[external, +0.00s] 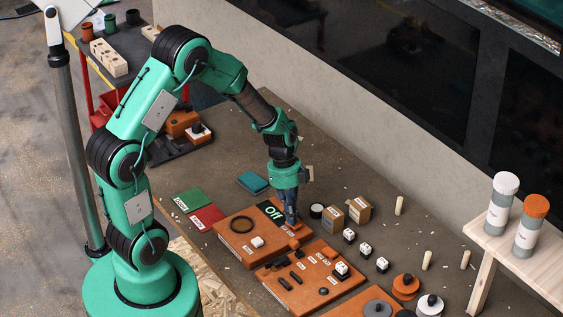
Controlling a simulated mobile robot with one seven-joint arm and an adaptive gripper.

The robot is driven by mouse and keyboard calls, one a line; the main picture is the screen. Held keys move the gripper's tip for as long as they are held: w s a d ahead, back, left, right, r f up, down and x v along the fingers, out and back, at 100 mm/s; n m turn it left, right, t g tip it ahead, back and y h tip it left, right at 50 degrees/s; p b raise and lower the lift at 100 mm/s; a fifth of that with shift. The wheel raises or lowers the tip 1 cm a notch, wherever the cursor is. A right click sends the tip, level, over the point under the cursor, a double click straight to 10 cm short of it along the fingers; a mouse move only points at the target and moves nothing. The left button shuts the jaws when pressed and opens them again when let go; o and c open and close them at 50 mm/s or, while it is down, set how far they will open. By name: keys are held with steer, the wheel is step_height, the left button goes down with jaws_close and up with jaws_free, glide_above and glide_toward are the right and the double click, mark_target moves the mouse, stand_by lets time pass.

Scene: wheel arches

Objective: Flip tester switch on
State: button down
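The tester is an orange board (228,240) on the table, with a black ring and a small white block on it. A dark display (272,212) on it reads "Off" in green. My gripper (291,224) points down over the right end of this board, just beside the display. Its fingers look close together, but they are too small to tell whether they are open or shut. The switch cannot be made out clearly; the fingers may hide it. A small orange piece (294,243) lies just below the fingertips.
Another orange board (305,285) with dark parts lies in front. Cardboard boxes (358,209) and a black-and-white round part (317,211) stand close to the right of my gripper. Green and red mats (207,217) lie left. A wooden stand (530,258) holds two canisters.

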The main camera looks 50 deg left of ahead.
steer(key=p+v, duration=0.2)
steer(key=v, duration=1.1)
steer(key=shift+r+p, duration=0.25)
steer(key=shift+p, duration=0.1)
steer(key=shift+d+r, duration=0.25)
steer(key=shift+d, duration=0.15)
steer(key=shift+f, duration=0.15)
steer(key=b, duration=0.2)
glide_toward(285, 223)
steer(key=d+f, duration=0.1)
steer(key=d, duration=0.1)
steer(key=d+f, duration=0.1)
steer(key=f, duration=0.1)
steer(key=d+f, duration=0.2)
steer(key=shift+w+d, duration=0.3)
steer(key=shift+w, duration=0.05)
steer(key=shift+f, duration=0.1)
